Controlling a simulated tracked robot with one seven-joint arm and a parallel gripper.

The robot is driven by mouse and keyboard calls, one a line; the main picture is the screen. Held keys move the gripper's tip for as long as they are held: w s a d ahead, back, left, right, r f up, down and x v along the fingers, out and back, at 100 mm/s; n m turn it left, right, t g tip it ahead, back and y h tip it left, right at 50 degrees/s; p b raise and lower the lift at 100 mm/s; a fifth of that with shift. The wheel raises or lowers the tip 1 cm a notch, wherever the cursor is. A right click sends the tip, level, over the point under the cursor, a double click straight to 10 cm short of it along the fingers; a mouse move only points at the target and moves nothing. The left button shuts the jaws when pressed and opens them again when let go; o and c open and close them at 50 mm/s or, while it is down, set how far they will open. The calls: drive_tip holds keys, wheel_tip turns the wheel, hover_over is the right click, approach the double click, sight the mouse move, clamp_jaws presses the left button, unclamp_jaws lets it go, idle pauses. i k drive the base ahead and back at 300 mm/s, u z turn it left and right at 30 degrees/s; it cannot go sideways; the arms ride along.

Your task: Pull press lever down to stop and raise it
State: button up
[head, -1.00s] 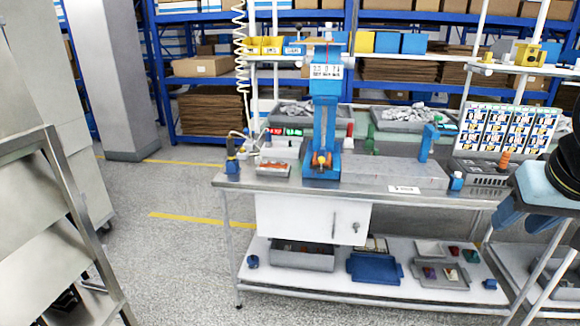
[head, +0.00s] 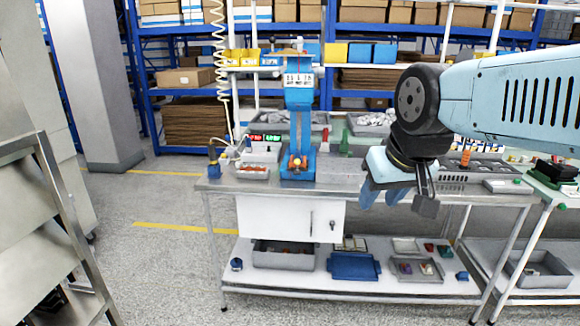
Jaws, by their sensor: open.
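The grey bench top (head: 245,186) has a small tray (head: 254,172) left of the press. A white cabinet (head: 285,218) and a lower shelf with bins (head: 354,266) are below. A metal rack (head: 40,220) stands at left. Floor between rack and bench is clear.

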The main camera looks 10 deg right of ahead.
sight(324, 2)
drive_tip(key=i, duration=1)
